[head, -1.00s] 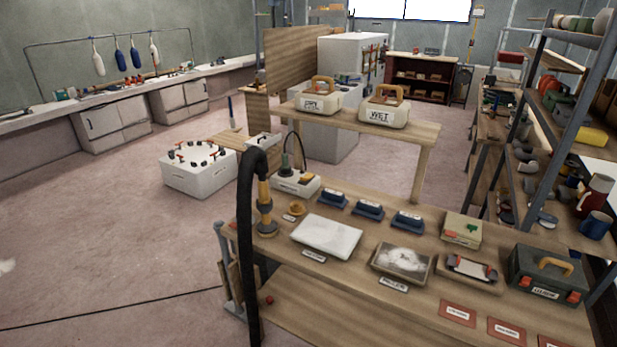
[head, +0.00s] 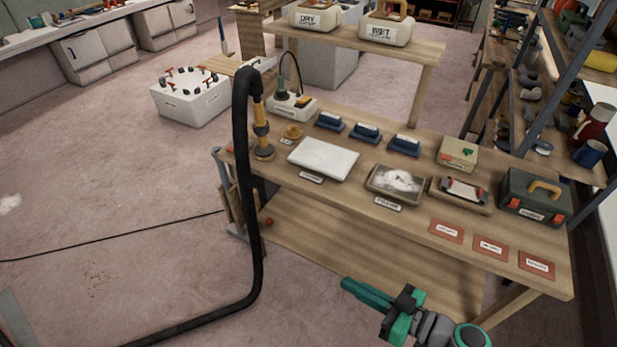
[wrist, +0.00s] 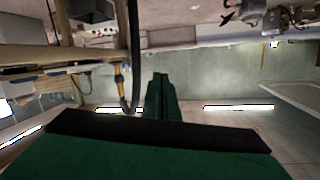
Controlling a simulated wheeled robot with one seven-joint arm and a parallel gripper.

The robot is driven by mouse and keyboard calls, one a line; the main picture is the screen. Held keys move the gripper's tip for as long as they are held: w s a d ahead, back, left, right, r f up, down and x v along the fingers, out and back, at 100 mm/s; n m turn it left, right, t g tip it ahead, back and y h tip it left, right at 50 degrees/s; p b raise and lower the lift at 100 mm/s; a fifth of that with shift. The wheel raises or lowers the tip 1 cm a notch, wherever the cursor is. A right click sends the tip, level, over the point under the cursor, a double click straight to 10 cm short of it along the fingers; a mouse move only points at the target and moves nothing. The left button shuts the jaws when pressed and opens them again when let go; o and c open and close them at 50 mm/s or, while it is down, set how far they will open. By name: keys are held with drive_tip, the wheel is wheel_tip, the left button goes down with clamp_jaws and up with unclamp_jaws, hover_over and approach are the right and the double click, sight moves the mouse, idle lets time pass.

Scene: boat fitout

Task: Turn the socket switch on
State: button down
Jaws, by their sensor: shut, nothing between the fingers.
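A white socket box (head: 292,105) stands at the back left corner of the workbench (head: 340,200). A dark plug with a black cable sits on its left, and a small yellow-orange part, which looks like the switch (head: 303,100), is on its right. I cannot tell which way the switch is set. My green gripper (head: 347,284) is low in front of the bench, well apart from the socket box. Its fingers (wrist: 158,78) also show in the wrist view, together and empty. I cannot make out the socket box in the wrist view.
A black hose (head: 245,200) rises from the floor to a yellow tool (head: 262,140) beside the socket box. A white pad (head: 323,158), blue blocks (head: 365,132) and a tray (head: 396,183) lie on the bench. A raised shelf (head: 350,41) stands behind. Open floor is at left.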

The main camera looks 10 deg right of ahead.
drive_tip(key=w+a+r+g+y, duration=0.1)
drive_tip(key=w+a+r, duration=0.1)
drive_tip(key=w+r, duration=0.3)
drive_tip(key=w+a+r+g+y, duration=0.1)
drive_tip(key=w+a+r, duration=0.2)
drive_tip(key=w+r, duration=0.2)
drive_tip(key=w, duration=0.3)
drive_tip(key=shift+a+n+g, duration=0.25)
drive_tip(key=shift+n+g, duration=0.15)
drive_tip(key=shift+r, duration=0.1)
drive_tip(key=shift+w, duration=0.1)
